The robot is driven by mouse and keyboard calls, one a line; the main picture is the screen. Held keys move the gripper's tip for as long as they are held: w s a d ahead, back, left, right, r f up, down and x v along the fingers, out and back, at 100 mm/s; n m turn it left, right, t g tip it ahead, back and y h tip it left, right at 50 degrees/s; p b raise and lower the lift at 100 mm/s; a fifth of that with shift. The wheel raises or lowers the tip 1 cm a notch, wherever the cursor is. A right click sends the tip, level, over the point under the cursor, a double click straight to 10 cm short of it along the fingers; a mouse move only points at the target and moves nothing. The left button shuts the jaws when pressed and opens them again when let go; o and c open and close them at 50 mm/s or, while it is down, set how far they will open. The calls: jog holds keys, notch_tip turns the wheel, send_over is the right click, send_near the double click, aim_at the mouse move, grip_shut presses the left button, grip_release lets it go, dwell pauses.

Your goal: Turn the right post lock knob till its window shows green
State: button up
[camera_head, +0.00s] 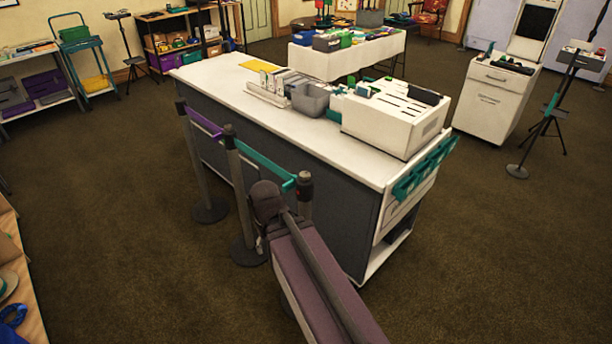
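Three grey stanchion posts stand in front of the white-topped counter. The right post (305,205) has a dark cap, the right post lock knob (305,181), with a small reddish-brown patch on it. The patch is too small to tell whether it is the window. A teal belt (265,165) runs from the middle post (235,180) to the right post. My arm reaches up from the bottom edge, and its bend stands just left of the right post in the picture, hiding the post's lower part. My gripper cannot be made out; it is hidden behind the arm or out of frame.
The counter (240,95) behind the posts carries a white slotted box (395,118) and grey bins (310,98). A purple belt (204,124) joins the left post (193,165) to the middle post. Carpet (110,210) is clear to the left. A wooden-edged table (28,275) stands at lower left.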

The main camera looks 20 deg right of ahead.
jog(key=w+d+f+m+h+b, duration=0.4)
jog(key=w+d+f+h+b, duration=0.1)
jog(key=w+b, duration=0.1)
jog(key=m+t+h+b, duration=0.3)
jog(key=m+h+b, duration=0.95)
jog(key=b, duration=0.25)
send_near(305, 174)
jog(key=a, duration=0.4)
jog(key=shift+s+d+f, duration=0.15)
jog(key=shift+s+f, duration=0.25)
jog(key=shift+f, duration=0.05)
jog(key=shift+d, duration=0.2)
jog(key=w+d, duration=0.1)
jog(key=d, duration=0.7)
jog(key=w+d, duration=0.1)
jog(key=d, duration=0.4)
jog(key=shift+w+d, duration=0.15)
jog(key=shift+w, duration=0.2)
jog(key=shift+c, duration=0.2)
